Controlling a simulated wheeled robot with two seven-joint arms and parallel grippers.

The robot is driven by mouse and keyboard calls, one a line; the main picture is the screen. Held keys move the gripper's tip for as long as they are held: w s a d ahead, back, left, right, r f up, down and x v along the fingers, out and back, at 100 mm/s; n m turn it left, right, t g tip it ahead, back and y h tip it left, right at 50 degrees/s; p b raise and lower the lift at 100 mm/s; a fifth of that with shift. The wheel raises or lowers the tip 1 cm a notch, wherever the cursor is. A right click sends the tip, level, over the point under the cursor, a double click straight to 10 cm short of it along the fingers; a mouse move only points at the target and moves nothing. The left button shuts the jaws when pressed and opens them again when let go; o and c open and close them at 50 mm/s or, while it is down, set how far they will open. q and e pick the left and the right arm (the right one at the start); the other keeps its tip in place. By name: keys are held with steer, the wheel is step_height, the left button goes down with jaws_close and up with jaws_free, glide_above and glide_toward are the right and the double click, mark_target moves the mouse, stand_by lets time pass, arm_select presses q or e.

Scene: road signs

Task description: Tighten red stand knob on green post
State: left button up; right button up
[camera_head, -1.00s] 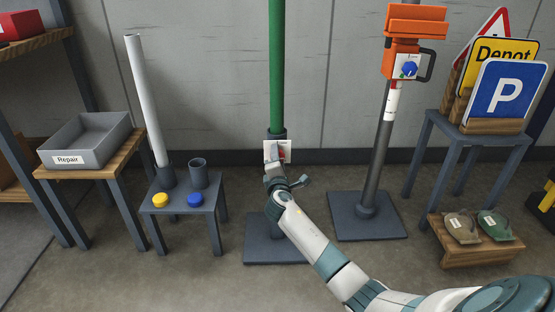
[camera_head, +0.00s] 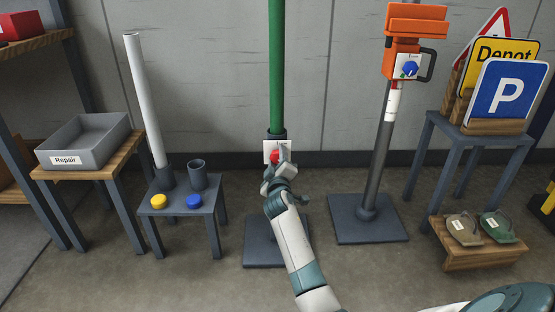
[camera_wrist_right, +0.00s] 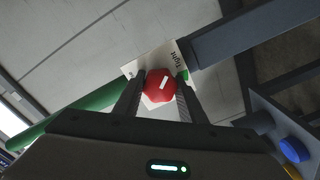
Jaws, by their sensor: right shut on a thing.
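The green post (camera_head: 277,65) stands upright in a dark stand (camera_head: 264,236) at the middle of the head view. A white plate (camera_head: 269,146) sits at the stand's collar, with the red knob (camera_head: 275,156) on it. In the right wrist view the red knob (camera_wrist_right: 160,86) carries a white mark, and the plate (camera_wrist_right: 133,69) reads "Tight" beside a green patch. My right gripper (camera_head: 277,163) is shut on the red knob, one finger on each side (camera_wrist_right: 158,97). It partly hides the knob and plate in the head view. My left gripper is not in view.
A small table with a yellow knob (camera_head: 158,201), a blue knob (camera_head: 194,201) and a leaning white post (camera_head: 146,100) stands left. A grey Repair tray (camera_head: 84,141) is farther left.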

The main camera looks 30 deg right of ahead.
steer(key=shift+f+m, duration=0.15)
steer(key=shift+m, duration=1.15)
steer(key=o, duration=1.1)
steer(key=shift+c, duration=0.2)
